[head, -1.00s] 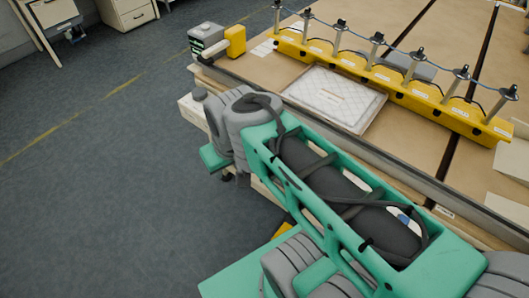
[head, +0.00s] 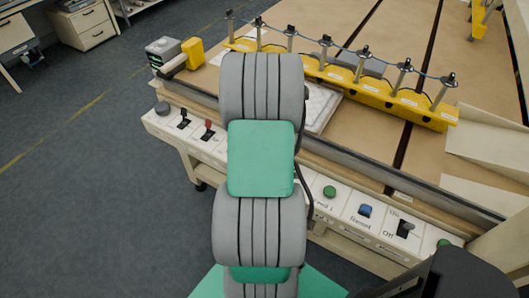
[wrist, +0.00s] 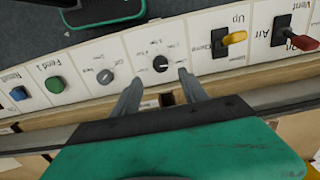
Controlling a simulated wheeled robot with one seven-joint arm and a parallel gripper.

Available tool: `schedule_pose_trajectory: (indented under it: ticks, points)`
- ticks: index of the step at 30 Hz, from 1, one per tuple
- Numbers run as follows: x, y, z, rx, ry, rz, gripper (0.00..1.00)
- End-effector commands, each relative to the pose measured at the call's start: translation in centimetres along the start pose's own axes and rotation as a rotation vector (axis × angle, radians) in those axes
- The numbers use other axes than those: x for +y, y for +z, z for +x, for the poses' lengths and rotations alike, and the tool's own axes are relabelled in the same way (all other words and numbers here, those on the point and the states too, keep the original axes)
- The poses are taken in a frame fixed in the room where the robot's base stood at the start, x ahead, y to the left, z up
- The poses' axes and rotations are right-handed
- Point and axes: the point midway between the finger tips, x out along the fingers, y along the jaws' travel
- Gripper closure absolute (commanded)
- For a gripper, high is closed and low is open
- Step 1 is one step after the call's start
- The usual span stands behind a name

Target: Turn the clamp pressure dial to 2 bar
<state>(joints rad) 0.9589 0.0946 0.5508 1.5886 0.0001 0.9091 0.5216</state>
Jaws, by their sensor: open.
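In the wrist view a small black dial (wrist: 160,63) with fine markings around it sits on the white panel strip (wrist: 132,42). Its scale is too small to read, so I cannot tell its setting. My gripper (wrist: 158,80) is open, its two grey fingers pointing at the panel on either side of the dial's near edge. The fingers look apart from the dial, and nothing is between them. A second, greyer dial (wrist: 105,76) is to its left. In the head view my arm hides both dials and my gripper.
Beside the dial are a yellow-handled clamp switch (wrist: 233,38) and a red air switch (wrist: 301,40). A green button (wrist: 54,84) and a blue button (wrist: 19,93) lie left. In the head view the yellow bar with posts (head: 400,95) stands on the table.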

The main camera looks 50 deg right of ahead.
Motion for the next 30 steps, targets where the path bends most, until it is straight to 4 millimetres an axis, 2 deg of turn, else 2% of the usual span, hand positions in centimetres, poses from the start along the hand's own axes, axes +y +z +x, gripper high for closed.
schedule_pose_trajectory:
  ticks: [9,13,22,30]
  points:
    - [0.0,0.1,5.4,-0.003,0.002,0.000,0.49]
    - [0.0,0.0,7.0,-0.001,0.001,-0.001,0.49]
    - [-0.1,0.0,7.4,0.002,-0.001,-0.002,0.49]
    - [-0.1,0.0,7.4,0.001,-0.001,-0.002,0.72]
